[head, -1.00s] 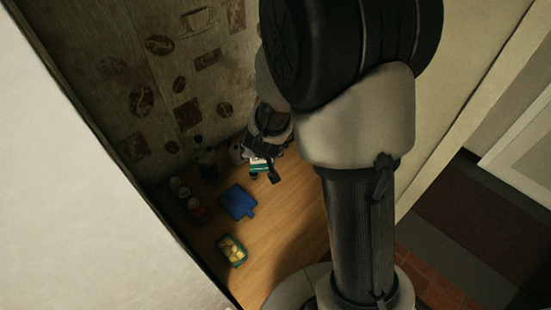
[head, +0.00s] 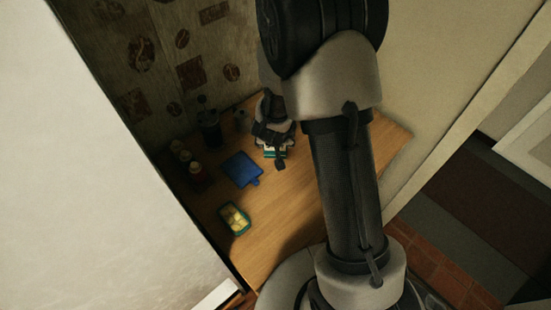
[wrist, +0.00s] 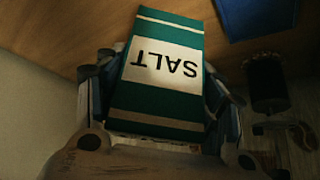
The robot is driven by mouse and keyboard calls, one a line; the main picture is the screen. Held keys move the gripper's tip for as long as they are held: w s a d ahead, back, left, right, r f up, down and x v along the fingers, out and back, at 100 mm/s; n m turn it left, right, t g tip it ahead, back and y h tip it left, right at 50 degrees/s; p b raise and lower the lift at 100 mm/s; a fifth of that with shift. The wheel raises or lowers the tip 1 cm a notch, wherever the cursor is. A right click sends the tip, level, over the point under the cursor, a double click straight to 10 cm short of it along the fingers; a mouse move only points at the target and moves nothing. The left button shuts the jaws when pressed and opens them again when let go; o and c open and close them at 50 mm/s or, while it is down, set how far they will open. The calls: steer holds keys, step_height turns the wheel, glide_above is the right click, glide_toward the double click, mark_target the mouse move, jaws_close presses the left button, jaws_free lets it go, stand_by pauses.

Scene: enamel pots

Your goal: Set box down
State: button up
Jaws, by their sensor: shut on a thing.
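The box is a green and white salt box (wrist: 160,72) marked "SALT", which reads upside down in the wrist view. My gripper (wrist: 160,100) has a finger on each side of the box and is shut on it. In the head view my gripper (head: 273,140) is over the wooden counter (head: 290,210), right of the blue board. Part of the box (head: 275,152) shows under it. I cannot tell whether the box touches the counter.
A blue board (head: 242,169) lies left of the box. A green tray with yellow pieces (head: 234,218) is nearer the front. Small jars (head: 187,162) and a dark container (head: 209,127) stand along the left back. Counter to the right of my gripper looks clear.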

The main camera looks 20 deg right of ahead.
steer(key=shift+f+b, duration=1.6)
steer(key=shift+f, duration=1.6)
steer(key=shift+f, duration=0.15)
steer(key=o, duration=1.3)
